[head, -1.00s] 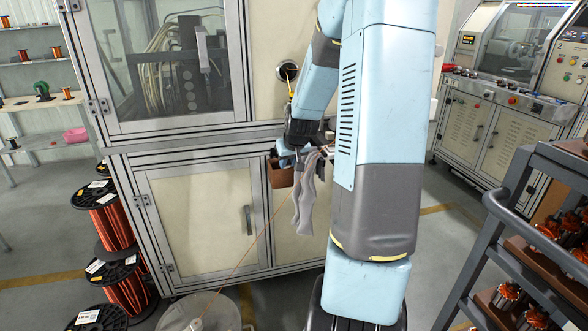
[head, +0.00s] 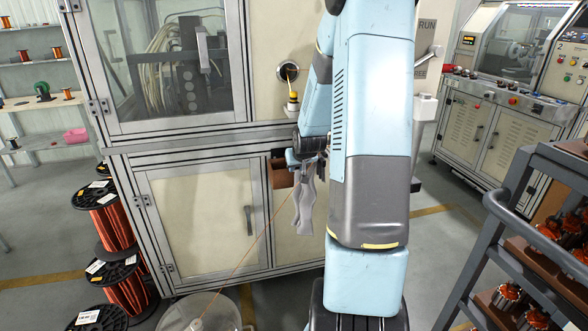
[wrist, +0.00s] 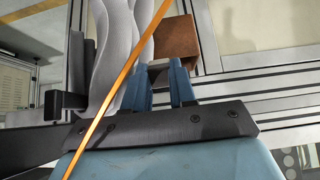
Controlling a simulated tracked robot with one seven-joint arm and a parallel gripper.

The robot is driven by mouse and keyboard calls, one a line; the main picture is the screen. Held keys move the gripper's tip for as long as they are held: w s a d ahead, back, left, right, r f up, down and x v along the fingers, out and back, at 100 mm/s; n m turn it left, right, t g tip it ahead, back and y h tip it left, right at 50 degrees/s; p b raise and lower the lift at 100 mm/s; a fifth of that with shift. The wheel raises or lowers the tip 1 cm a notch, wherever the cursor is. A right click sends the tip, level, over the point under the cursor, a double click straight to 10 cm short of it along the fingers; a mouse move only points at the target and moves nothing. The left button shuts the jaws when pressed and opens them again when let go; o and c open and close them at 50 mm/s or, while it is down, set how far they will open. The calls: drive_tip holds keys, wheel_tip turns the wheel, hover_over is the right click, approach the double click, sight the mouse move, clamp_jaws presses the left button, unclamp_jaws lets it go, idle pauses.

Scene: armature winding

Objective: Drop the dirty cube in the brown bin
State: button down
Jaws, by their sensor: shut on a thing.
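A limp grey cloth-like piece (head: 304,209) hangs from my gripper (head: 306,163) in front of the cabinet. The brown bin (head: 281,175) is at the cabinet front, just left of and behind the gripper, partly hidden. In the wrist view, the brown bin (wrist: 177,43) shows beyond the fingertips, with the grey piece to its left. I see no clear cube shape.
A trolley (head: 510,235) with parts stands at the right. Several copper wire spools (head: 112,225) stand at the left. A control machine (head: 500,100) is at the back right.

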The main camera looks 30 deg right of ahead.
drive_tip(key=w+d+f, duration=0.1)
drive_tip(key=w+d, duration=0.2)
drive_tip(key=w, duration=0.8)
idle(0.3)
drive_tip(key=c, duration=0.8)
unclamp_jaws()
drive_tip(key=shift+c, duration=0.2)
drive_tip(key=v, duration=1.1)
drive_tip(key=shift+s+r, duration=0.25)
drive_tip(key=shift+s, duration=0.1)
drive_tip(key=shift+v, duration=0.85)
drive_tip(key=shift+a, duration=0.1)
